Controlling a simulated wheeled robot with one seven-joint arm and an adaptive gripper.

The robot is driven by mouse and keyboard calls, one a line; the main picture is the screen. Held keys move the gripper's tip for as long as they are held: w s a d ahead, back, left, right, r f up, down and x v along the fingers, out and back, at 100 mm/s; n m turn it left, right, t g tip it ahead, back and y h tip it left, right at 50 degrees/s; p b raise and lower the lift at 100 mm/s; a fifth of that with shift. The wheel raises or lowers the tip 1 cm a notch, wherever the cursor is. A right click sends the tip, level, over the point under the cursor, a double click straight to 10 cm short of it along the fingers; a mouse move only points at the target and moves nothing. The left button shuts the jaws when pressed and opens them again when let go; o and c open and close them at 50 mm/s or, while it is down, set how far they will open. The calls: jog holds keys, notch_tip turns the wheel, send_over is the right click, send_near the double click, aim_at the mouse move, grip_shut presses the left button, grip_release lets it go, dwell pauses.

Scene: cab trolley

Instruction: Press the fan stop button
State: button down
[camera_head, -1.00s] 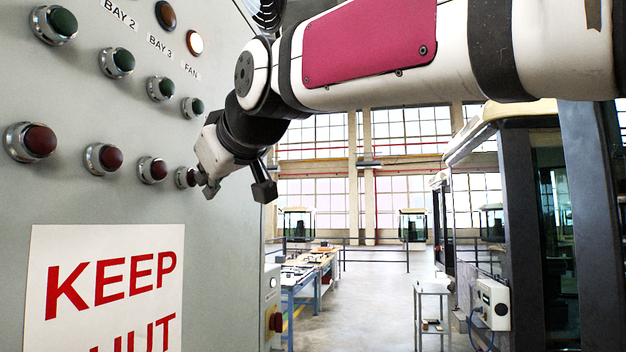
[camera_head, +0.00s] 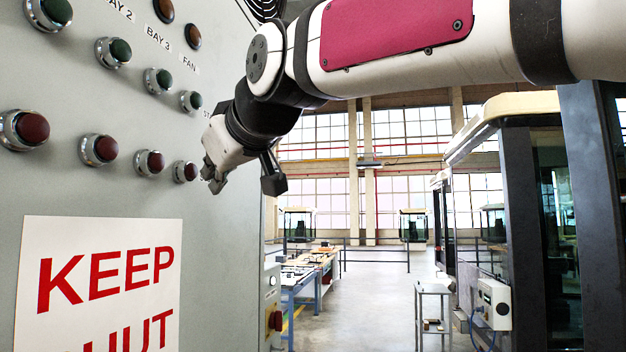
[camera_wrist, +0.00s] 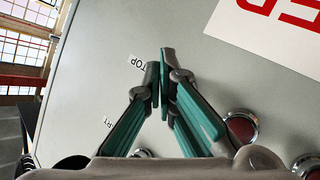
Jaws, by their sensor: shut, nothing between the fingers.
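The fan stop button (camera_head: 190,171) is the red button at the right end of the lower row on the grey panel (camera_head: 100,195). It is in the column under the FAN label (camera_head: 189,63), below a green button (camera_head: 192,101). My gripper (camera_head: 215,185) is shut and empty, just right of the stop button, with a small gap showing between them. In the wrist view my shut fingers (camera_wrist: 164,62) point at the panel beside the STOP label (camera_wrist: 141,63). The stop button is not visible there, apparently hidden behind the fingers. The fan lamp (camera_head: 193,36) is dark.
Other red buttons (camera_head: 150,163) and green buttons (camera_head: 158,81) sit close by on the left. A KEEP SHUT sign (camera_head: 100,235) is below them. Open floor (camera_head: 380,300) lies right of the panel, with workbenches and a dark-framed cab (camera_head: 590,210) beyond.

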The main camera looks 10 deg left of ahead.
jog(key=shift+s+d+b, duration=0.15)
jog(key=shift+d+b, duration=0.6)
jog(key=shift+d, duration=0.5)
jog(key=shift+s+d+b, duration=0.1)
jog(key=shift+d+b, duration=0.65)
jog(key=shift+d, duration=0.5)
jog(key=s+d+f+m+g+h, duration=0.15)
jog(key=d+f+m+h, duration=0.5)
jog(key=d+f, duration=1.45)
jog(key=s+d+f+m+g+h, duration=0.1)
jog(key=s+d+f+m+g, duration=0.1)
jog(key=s+d+f, duration=0.5)
jog(key=s+d+f+m+g+h, duration=0.2)
jog(key=s+d+f+m, duration=0.3)
jog(key=f, duration=0.7)
jog(key=s+d, duration=0.2)
jog(key=s, duration=0.1)
jog(key=shift+d, duration=0.3)
jog(key=shift+m, duration=0.25)
